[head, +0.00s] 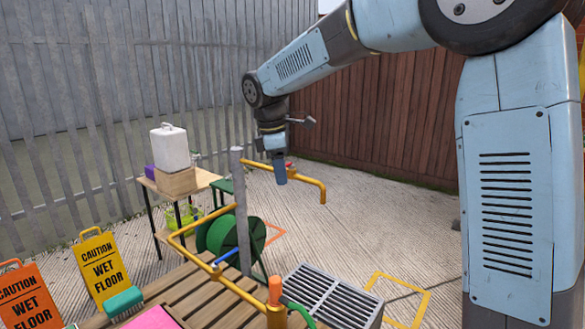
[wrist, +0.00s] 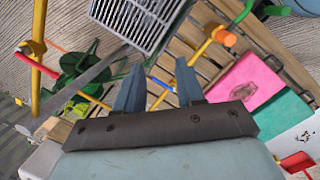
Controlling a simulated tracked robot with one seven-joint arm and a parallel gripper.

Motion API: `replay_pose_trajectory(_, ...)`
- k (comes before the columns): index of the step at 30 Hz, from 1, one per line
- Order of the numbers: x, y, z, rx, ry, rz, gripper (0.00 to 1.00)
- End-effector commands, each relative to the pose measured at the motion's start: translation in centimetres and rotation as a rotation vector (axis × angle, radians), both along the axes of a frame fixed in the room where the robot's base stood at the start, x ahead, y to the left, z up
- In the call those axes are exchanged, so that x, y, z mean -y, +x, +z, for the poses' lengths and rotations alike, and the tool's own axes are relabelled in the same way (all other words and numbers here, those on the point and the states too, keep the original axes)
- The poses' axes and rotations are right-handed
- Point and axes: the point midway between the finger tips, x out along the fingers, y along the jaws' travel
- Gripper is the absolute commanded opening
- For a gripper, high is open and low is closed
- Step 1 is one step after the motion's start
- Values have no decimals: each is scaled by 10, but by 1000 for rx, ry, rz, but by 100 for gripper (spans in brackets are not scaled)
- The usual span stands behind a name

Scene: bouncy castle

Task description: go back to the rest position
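My arm reaches out from the right in the head view and bends down at its far end. My gripper (head: 280,178) points downward there, close to the upper yellow pipe with its tap; whether they touch cannot be told. In the wrist view my gripper (wrist: 158,76) has its two fingers spread apart, with nothing held between them. The slatted wooden deck and yellow pipe show below, beyond the fingers.
A grey post carries yellow pipes (head: 313,188) near my gripper. A green hose reel (head: 222,236), a metal grate (head: 330,295), wet floor signs (head: 101,266) and a table with a white canister (head: 170,148) stand around. Concrete right of the post is mostly clear.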

Motion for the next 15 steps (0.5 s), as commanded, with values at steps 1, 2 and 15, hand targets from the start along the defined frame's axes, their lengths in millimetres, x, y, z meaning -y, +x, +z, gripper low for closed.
replay_pose_trajectory(1,15,-9,8,25,8,-56,38)
replay_pose_trajectory(2,23,-13,12,37,13,-92,38)
replay_pose_trajectory(15,133,-92,45,205,136,-611,38)
